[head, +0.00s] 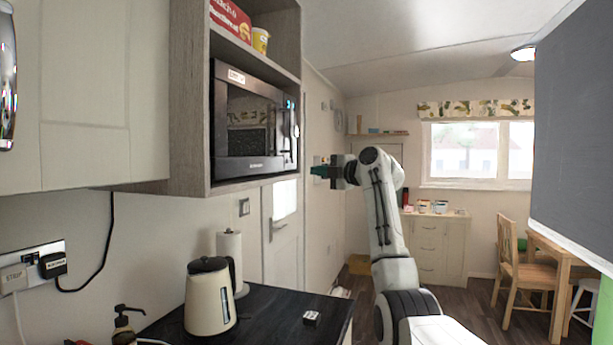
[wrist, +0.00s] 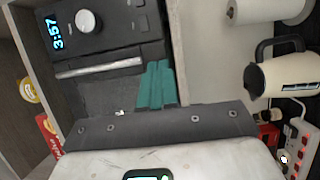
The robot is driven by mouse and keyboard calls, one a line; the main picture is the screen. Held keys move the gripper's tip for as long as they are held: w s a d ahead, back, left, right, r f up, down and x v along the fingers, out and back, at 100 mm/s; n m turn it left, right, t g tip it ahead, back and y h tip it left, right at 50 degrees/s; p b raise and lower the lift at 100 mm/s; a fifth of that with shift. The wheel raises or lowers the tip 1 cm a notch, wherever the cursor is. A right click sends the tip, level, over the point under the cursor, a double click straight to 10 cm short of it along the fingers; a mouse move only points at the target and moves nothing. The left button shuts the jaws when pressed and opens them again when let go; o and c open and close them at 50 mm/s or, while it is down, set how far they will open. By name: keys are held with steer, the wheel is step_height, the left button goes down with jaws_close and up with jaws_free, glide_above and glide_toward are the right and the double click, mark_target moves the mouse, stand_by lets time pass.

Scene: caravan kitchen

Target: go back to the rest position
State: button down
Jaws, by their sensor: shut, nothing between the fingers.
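My gripper (head: 320,171) is raised in front of the microwave's right side in the head view, at about the height of its lower edge. My white arm reaches up to it from the lower middle. In the wrist view its teal fingers (wrist: 155,85) lie side by side, shut and empty. The black microwave (head: 252,125) sits in an open wall shelf and its door looks shut. The wrist view shows its control panel (wrist: 93,25), with a lit clock and a knob, beyond the fingers, turned sideways.
A cream kettle (head: 210,296) and a paper towel roll (head: 230,262) stand on the dark counter (head: 270,312) below. A grey panel (head: 575,125) fills the upper right. A wooden chair (head: 507,262) and table stand farther back. Open floor shows behind my arm.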

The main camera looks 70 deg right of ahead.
steer(key=shift+s+b, duration=0.35)
steer(key=shift+s, duration=1.65)
